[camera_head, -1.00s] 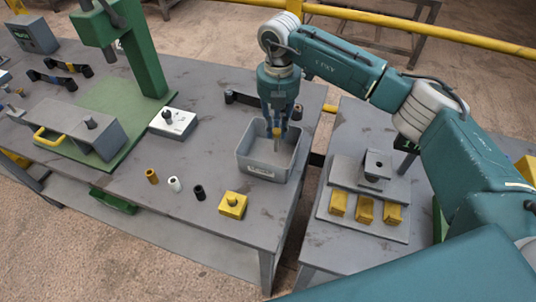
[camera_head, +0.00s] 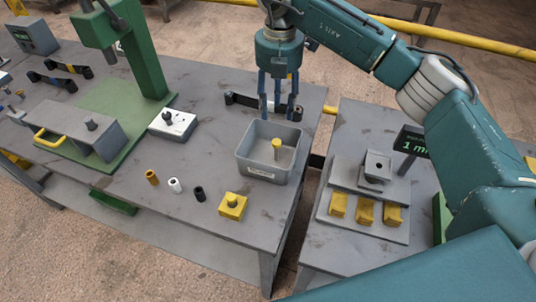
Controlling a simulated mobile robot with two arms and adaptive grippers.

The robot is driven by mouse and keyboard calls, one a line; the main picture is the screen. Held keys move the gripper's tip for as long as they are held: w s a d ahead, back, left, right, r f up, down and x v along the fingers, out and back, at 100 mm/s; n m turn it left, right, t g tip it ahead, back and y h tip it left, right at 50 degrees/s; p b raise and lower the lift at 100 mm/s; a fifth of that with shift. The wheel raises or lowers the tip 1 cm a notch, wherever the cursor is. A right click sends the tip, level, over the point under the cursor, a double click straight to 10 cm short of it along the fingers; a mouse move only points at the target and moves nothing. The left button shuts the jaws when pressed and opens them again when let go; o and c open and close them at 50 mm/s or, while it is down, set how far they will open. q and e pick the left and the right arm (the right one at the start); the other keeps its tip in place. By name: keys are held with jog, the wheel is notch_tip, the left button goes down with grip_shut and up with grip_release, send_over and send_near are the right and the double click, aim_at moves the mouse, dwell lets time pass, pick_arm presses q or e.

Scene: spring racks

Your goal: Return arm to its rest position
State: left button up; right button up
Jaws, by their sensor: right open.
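My right gripper (camera_head: 277,108) hangs from the teal arm (camera_head: 345,35) with its fingers pointing down. It is open and empty, above the back edge of the grey bin (camera_head: 268,172). A small yellow-topped part (camera_head: 277,149) stands in the bin below the fingers, apart from them. The right arm reaches in from the right side of the picture. My left gripper is not in view.
A green press (camera_head: 143,55) stands at the left. A white box (camera_head: 173,125), small cylinders (camera_head: 175,185) and a yellow block (camera_head: 233,205) lie on the table. A fixture with yellow blocks (camera_head: 364,211) and a small display (camera_head: 412,143) are on the right table.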

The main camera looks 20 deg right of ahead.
notch_tip(320, 180, up, 4)
jog(key=shift+f, duration=0.15)
dwell(0.4)
